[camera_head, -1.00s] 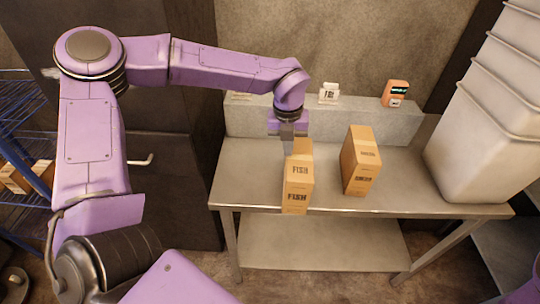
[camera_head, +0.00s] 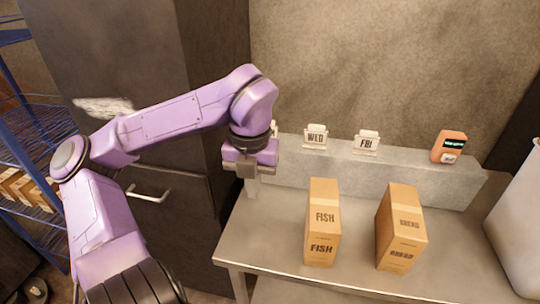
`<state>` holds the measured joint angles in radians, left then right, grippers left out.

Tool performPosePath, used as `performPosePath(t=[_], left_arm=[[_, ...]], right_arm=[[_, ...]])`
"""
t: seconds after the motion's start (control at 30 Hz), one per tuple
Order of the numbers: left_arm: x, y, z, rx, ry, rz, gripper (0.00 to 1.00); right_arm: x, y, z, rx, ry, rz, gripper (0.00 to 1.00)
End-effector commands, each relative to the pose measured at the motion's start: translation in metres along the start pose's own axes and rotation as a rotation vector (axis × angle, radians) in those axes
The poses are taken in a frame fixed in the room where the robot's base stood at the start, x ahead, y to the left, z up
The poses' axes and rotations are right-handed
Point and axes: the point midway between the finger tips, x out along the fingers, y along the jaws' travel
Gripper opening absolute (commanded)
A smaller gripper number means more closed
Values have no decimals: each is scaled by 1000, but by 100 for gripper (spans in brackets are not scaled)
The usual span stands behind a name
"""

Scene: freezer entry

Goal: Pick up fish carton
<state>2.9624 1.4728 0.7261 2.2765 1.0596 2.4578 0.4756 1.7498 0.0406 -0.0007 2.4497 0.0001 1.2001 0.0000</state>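The fish carton (camera_head: 322,222) is a tall tan box with FISH printed on its front. It stands upright on the metal table (camera_head: 275,240), left of the bread carton. My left gripper (camera_head: 251,187) points down to the left of the fish carton, above the table's left side. A gap lies between it and the carton, and nothing shows in its grasp. Its fingers are seen too narrowly to tell their opening. My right gripper is not in view.
The bread carton (camera_head: 401,227) stands close to the fish carton on its right. Behind them a grey ledge (camera_head: 390,180) carries a WED card (camera_head: 315,137), a FRI card (camera_head: 366,142) and an orange device (camera_head: 449,147). A white bin (camera_head: 519,225) stands at the right. A dark door with a handle (camera_head: 149,193) is left.

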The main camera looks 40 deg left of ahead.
Motion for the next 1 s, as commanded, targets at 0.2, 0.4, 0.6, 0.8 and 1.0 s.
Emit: performPosePath(t=[0.2,0.4,0.6,0.8,1.0], left_arm=[[-3,7,-6,-2,6,-1,0],[-4,7,-6,-3,6,-1,0],[-4,7,-6,-3,6,-1,53],[-4,7,-6,-3,6,-1,80],[-6,7,-5,-4,5,0,80]], right_arm=[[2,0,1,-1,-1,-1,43],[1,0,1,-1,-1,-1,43],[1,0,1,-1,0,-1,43],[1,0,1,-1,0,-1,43],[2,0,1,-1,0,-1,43]])
